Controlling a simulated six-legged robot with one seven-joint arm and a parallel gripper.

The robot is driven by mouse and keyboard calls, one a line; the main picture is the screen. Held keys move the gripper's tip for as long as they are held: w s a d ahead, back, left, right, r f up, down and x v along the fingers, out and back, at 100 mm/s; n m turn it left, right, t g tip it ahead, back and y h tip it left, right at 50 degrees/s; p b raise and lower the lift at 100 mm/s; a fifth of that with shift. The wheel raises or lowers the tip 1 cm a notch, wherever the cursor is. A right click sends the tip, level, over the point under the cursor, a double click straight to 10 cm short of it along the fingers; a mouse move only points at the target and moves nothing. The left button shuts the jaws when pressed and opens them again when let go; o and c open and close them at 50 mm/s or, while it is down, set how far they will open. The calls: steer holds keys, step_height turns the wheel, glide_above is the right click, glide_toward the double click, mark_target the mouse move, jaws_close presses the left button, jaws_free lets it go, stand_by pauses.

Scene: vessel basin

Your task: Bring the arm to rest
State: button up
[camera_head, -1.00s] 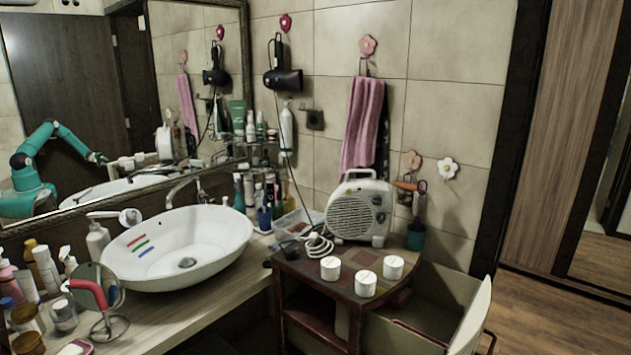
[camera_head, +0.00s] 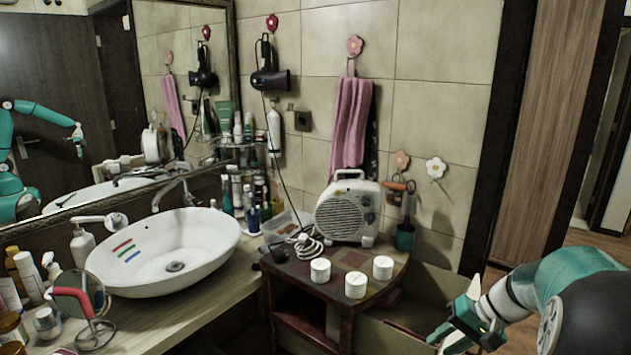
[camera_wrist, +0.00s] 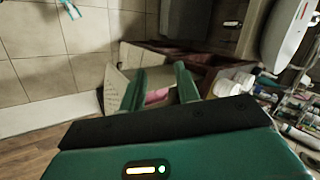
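My gripper (camera_head: 440,335) is at the lower right of the head view, in front of the open box beside the small table. The green arm reaches in from the right edge. In the wrist view the two green fingers (camera_wrist: 161,78) stand apart, with nothing visibly held between them. A pink thing (camera_wrist: 157,96) shows beyond the gap, and I cannot tell what it is. The arm also shows as a reflection in the mirror at the far left, with its forearm raised and bent.
A small table (camera_head: 312,275) bears a heater (camera_head: 347,212) and three white round containers (camera_head: 355,285). The open box (camera_head: 400,338) lies close to my gripper. A white basin (camera_head: 165,250) and several bottles are on the left counter. The wooden floor (camera_head: 580,238) is at the right.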

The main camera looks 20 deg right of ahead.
steer(key=s+a+r+n+t+h, duration=0.1)
steer(key=s+a+r+n+h, duration=0.2)
steer(key=a, duration=0.9)
steer(key=s+a+r+n+h, duration=0.2)
steer(key=s+a+r, duration=0.4)
steer(key=a, duration=0.6)
steer(key=shift+s+n+t+h, duration=0.4)
steer(key=shift+s+n, duration=0.3)
steer(key=shift+s, duration=0.45)
